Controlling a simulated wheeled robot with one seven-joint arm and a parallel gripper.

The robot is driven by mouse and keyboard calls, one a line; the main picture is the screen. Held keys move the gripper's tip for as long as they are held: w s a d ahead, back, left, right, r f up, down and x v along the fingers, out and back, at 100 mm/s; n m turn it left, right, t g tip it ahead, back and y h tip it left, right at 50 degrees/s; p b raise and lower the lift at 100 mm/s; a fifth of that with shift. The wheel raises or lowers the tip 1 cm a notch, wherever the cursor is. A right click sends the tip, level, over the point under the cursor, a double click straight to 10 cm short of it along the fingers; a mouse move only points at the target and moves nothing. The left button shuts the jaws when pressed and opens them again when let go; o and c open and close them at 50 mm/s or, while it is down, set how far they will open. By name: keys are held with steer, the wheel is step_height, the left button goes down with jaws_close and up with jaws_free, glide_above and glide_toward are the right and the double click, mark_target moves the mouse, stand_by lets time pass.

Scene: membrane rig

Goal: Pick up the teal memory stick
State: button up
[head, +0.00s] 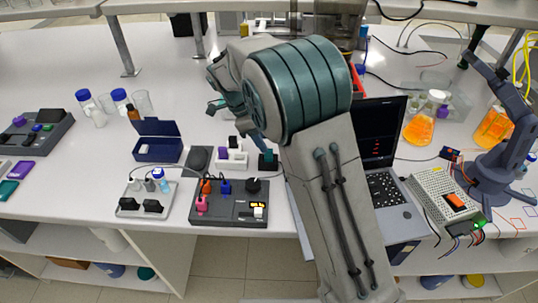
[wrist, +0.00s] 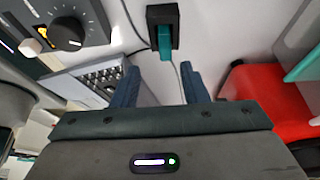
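The teal memory stick (wrist: 164,42) shows in the wrist view near the top centre, against a small black block (wrist: 160,14). In the head view the dark block with a teal part (head: 267,160) stands just right of a white holder, beside my arm. My gripper (wrist: 158,72) is open, its two dark blue fingers apart with nothing between them. The stick lies ahead of the fingertips, roughly in line with the gap and not touching them. In the head view my arm hides part of the area around the gripper.
A grey panel with a knob (head: 230,204) lies in front of the block. A white holder (head: 232,154) and an open navy box (head: 159,142) stand to its left. A laptop (head: 378,160) is to the right. A red thing (wrist: 262,98) is right of my fingers.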

mark_target(269, 157)
steer(key=shift+w+a+p+x, duration=0.15)
steer(key=shift+p+x, duration=0.15)
steer(key=shift+x, duration=0.75)
steer(key=shift+w+a+p+x, duration=0.1)
steer(key=shift+p+x, duration=0.2)
steer(key=shift+x, duration=0.75)
steer(key=shift+w+p+x, duration=0.15)
steer(key=shift+p+x, duration=0.15)
steer(key=shift+x, duration=0.75)
steer(key=shift+f, duration=0.1)
jaws_close()
